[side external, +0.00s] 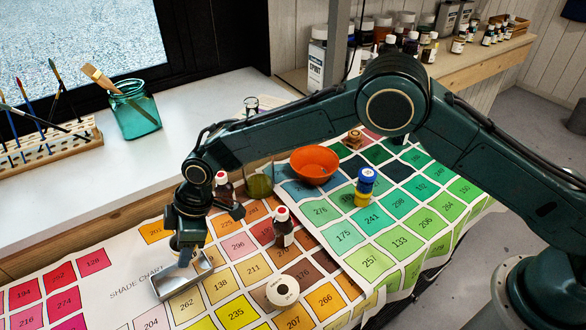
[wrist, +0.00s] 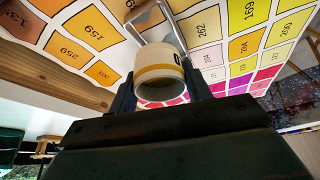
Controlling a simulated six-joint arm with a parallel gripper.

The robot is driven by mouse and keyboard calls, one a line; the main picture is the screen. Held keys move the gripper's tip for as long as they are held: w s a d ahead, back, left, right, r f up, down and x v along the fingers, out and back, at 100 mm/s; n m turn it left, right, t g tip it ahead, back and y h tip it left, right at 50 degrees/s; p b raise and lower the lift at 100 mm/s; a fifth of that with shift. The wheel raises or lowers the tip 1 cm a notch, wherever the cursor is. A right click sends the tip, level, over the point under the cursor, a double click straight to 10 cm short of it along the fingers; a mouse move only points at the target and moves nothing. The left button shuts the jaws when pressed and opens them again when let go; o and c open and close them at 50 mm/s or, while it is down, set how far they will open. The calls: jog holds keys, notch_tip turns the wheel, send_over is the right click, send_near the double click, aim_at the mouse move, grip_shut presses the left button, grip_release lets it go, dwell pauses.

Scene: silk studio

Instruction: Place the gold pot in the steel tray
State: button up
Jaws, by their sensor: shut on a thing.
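My gripper (wrist: 162,88) is shut on the gold pot (wrist: 160,65), a small pale jar with a gold-yellow band and a dark marking. In the side view the pot (side external: 185,255) is partly hidden by the fingers. The steel tray (side external: 182,287), a small shallow metal box, lies on the shade chart directly below and in front of the pot. In the wrist view part of its metal edge (wrist: 147,20) shows beyond the pot. The pot is over or at the tray's back end; I cannot tell whether it touches the tray floor.
A red-capped brown bottle (side external: 284,230) and a round white item (side external: 282,291) stand to the right of the tray. Another red-capped bottle (side external: 222,184), an orange bowl (side external: 315,163) and a blue-capped jar (side external: 365,186) are farther back. The chart left of the tray is clear.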

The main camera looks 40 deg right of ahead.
jog(key=shift+f, duration=0.2)
jog(key=shift+f, duration=2.05)
jog(key=shift+f, duration=0.45)
jog(key=o, duration=1)
jog(key=shift+r, duration=0.1)
jog(key=shift+r, duration=0.45)
jog(key=v, duration=1.1)
jog(key=shift+d+r, duration=0.25)
jog(key=shift+r, duration=0.1)
